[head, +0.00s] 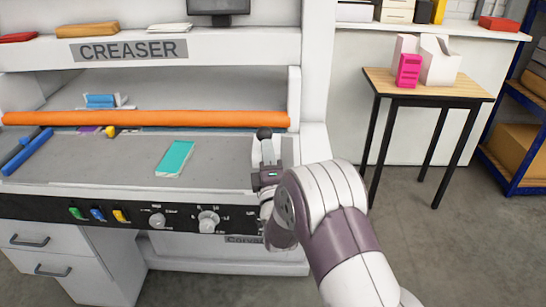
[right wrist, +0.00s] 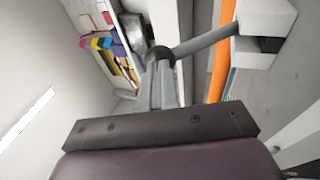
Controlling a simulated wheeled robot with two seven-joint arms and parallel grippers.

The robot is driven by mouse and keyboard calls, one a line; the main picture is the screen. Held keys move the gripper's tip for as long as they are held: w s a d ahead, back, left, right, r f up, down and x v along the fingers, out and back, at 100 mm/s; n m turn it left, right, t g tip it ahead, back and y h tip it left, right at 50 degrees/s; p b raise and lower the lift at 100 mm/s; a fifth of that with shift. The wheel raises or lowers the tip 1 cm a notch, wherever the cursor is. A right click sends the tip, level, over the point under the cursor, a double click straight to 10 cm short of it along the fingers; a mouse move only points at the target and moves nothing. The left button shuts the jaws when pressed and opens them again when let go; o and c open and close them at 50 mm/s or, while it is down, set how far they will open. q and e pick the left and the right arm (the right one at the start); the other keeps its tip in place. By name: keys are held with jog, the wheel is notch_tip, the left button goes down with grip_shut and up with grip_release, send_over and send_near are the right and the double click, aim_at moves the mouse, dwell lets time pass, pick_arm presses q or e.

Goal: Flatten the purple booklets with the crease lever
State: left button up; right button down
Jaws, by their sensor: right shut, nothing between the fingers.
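The creaser (head: 220,180) is a white machine with a grey bed and a long orange bar (head: 150,118) across it. A small purple patch (head: 90,129), seemingly a purple booklet, shows just under the bar at left; most of it is hidden. The crease lever is a grey rod with a black knob (head: 264,133) at the bed's right end; the knob also shows in the right wrist view (right wrist: 160,55). My right gripper (head: 266,160) is shut and empty, its fingertips at the knob. I cannot tell whether they touch it. My left gripper is out of view.
A teal booklet (head: 175,158) lies on the bed, with clear grey surface around it. A blue bar (head: 27,151) lies at the bed's left. A side table (head: 440,88) with a pink holder (head: 408,70) and white holders stands at right. Blue shelving (head: 515,150) is far right.

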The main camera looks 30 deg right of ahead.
aim_at(269, 133)
jog(key=w+r+g+p, duration=0.1)
jog(key=r+p, duration=0.1)
jog(key=w+d+r+g+p, duration=0.1)
jog(key=r+p, duration=0.1)
jog(key=p, duration=0.1)
jog(key=w+d+r+g+p, duration=0.1)
jog(key=r+p, duration=0.1)
jog(key=p, duration=0.1)
jog(key=shift+r+m+y, duration=0.15)
jog(key=shift+m+y, duration=0.25)
jog(key=w+d+r+g+y+p, duration=0.2)
jog(key=w+d+g+p, duration=0.3)
jog(key=w+p, duration=0.4)
jog(key=r+g+p, duration=0.1)
jog(key=p, duration=0.2)
jog(key=shift+d+m+y, duration=0.2)
jog(key=shift+m+y, duration=0.1)
jog(key=shift+m, duration=0.1)
jog(key=shift+r, duration=0.1)
jog(key=shift+d+r+p, duration=0.1)
jog(key=shift+r+p, duration=0.05)
jog(key=shift+p, duration=0.15)
